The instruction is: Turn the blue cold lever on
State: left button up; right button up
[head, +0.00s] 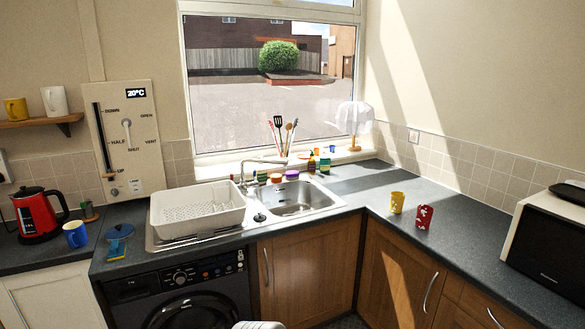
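The chrome tap (243,176) stands at the back left of the sink, with its spout (265,161) reaching right over the basin (293,198). I cannot make out a blue cold lever on it; any levers are too small to tell apart, and the draining rack hides part of the tap's base. I cannot tell whether water runs.
A white rack (197,208) fills the drainer left of the basin. Small bottles and pots line the sill behind the sink. A wall panel (125,140) with sliders hangs left.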

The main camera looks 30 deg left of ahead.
aim_at(254, 184)
jog(key=u, duration=0.45)
jog(key=i, duration=1.3)
jog(key=u, duration=0.85)
